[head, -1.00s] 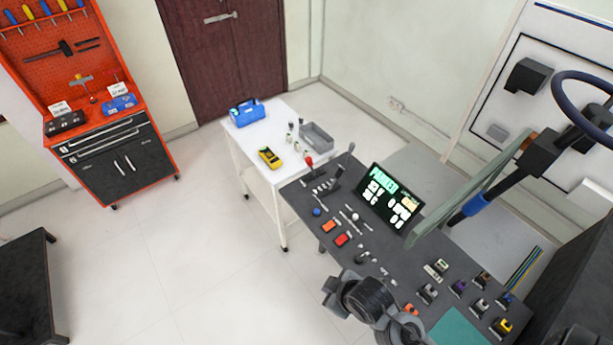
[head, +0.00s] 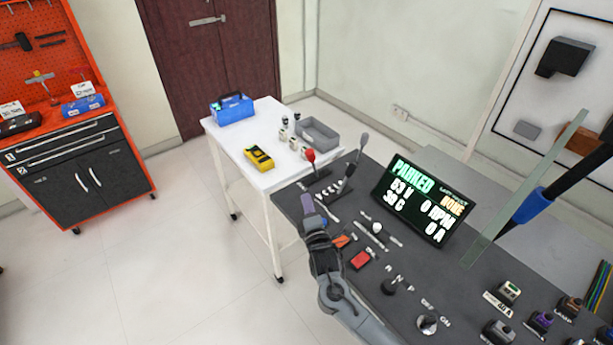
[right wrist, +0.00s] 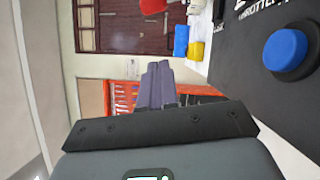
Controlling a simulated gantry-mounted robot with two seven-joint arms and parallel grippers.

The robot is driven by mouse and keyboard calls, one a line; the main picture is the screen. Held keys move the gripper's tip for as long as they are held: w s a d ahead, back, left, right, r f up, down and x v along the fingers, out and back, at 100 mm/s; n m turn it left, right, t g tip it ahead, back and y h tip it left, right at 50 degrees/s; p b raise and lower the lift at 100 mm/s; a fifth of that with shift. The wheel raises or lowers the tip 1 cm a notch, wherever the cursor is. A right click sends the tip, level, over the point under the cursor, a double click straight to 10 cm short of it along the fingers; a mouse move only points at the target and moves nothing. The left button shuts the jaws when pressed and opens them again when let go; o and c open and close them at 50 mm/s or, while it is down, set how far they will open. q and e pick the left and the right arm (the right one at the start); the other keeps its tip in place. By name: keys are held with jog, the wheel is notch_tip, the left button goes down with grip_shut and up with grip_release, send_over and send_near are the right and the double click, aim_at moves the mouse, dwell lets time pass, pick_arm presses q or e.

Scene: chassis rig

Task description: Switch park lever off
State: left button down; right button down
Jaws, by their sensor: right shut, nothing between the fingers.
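The dark console (head: 465,290) carries two levers near its far left corner. One lever (head: 310,156) has a red knob; the other (head: 357,157) is long with a grey tip. Their small labels are too blurred for me to tell which is the park lever. The display (head: 425,200) reads "PARKED". My right gripper (head: 307,203) is shut and empty over the console's left edge, short of the red-knobbed lever and apart from it. Its closed purple-grey fingers show in the right wrist view (right wrist: 158,85). My left gripper is out of view.
A blue button (right wrist: 287,48) lies close to my right gripper. A red button (head: 361,260) and a white-knobbed control (head: 376,228) are to its right. A white table (head: 232,142) behind holds a blue toolbox (head: 232,109), yellow meter (head: 259,158) and grey bin (head: 317,135).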

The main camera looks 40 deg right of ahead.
jog(key=shift+w+d+f+h, duration=0.2)
jog(key=shift+w+d+h, duration=0.1)
jog(key=shift+d, duration=0.05)
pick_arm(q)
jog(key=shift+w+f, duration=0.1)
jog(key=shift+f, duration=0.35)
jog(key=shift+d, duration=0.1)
